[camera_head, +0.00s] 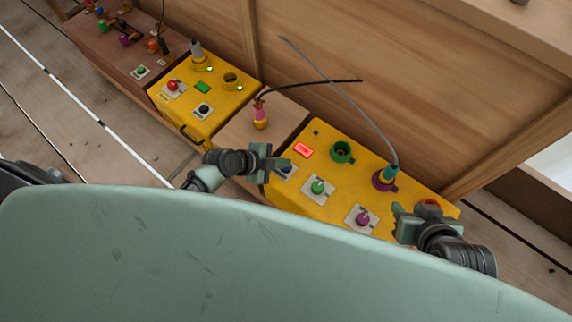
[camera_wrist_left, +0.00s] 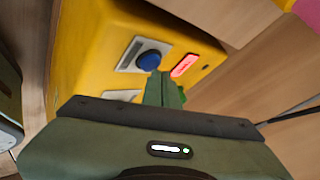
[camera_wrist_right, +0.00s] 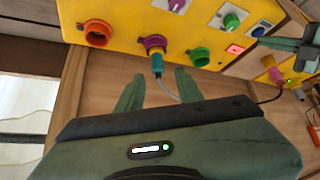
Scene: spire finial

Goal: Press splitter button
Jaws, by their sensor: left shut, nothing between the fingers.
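No readable label shows which button is the splitter's. My left gripper (camera_head: 276,164) is shut and empty; in the left wrist view its fingertips (camera_wrist_left: 165,86) are close to the blue button, and contact cannot be told. In the head view it partly hides that button. My right gripper (camera_head: 408,216) is open and empty near the box's right end; its fingers also show in the right wrist view (camera_wrist_right: 158,86).
The box has a green socket (camera_head: 342,152), an orange socket (camera_wrist_right: 97,33) and a purple socket holding a teal plug (camera_head: 388,173) with a grey cable. A pink plug (camera_head: 260,116) stands on wood at left. Another yellow box (camera_head: 222,105) stands farther left. A wooden wall rises behind.

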